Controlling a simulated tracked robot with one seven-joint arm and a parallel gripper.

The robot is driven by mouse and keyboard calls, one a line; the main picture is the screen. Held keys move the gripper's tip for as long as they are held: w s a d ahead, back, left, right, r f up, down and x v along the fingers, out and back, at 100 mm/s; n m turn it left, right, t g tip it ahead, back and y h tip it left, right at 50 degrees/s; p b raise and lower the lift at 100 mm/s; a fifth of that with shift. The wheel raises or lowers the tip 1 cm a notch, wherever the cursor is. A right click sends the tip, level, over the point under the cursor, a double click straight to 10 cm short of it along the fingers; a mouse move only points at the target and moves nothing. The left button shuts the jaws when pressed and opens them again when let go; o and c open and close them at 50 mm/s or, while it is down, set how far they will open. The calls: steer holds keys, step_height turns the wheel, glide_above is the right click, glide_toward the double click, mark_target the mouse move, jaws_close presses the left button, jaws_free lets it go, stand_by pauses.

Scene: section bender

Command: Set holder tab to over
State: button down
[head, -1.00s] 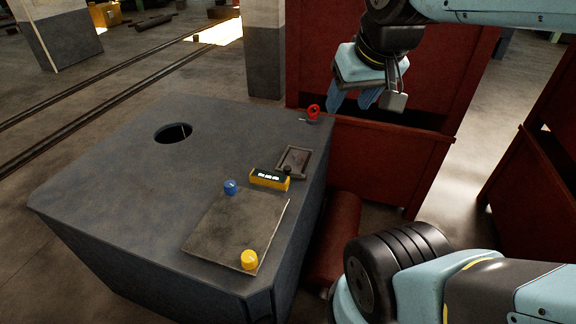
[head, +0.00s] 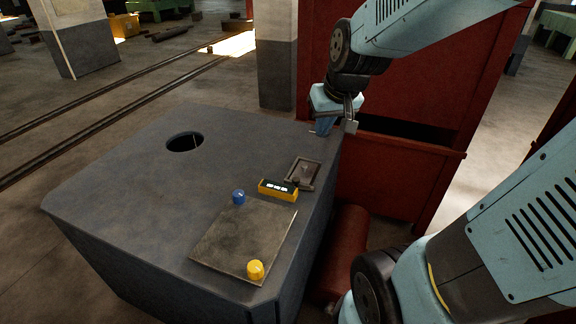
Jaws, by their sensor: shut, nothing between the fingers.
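The section bender's dark grey body (head: 130,210) has a flat top with a round hole (head: 184,142). Near its right edge is a grey recessed plate (head: 302,172) with a dark knob. My gripper (head: 324,131) is shut, with blue fingers pointing down at the top's far right corner. The red round part at that corner is hidden behind the fingers. A small pale pin (head: 312,132) shows just left of them. I cannot tell whether the fingers touch the red part, or which part is the holder tab.
A red bin (head: 395,170) stands close behind my gripper. The top's left part is clear.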

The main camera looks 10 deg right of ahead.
steer(key=s+d+f+x, duration=0.1)
steer(key=x, duration=2.2)
steer(key=shift+s+d+g+h, duration=0.25)
steer(key=shift+g+h, duration=0.15)
steer(key=shift+f, duration=0.15)
steer(key=x, duration=1)
steer(key=w, duration=0.3)
steer(key=shift+a, duration=0.1)
steer(key=shift+w, duration=0.5)
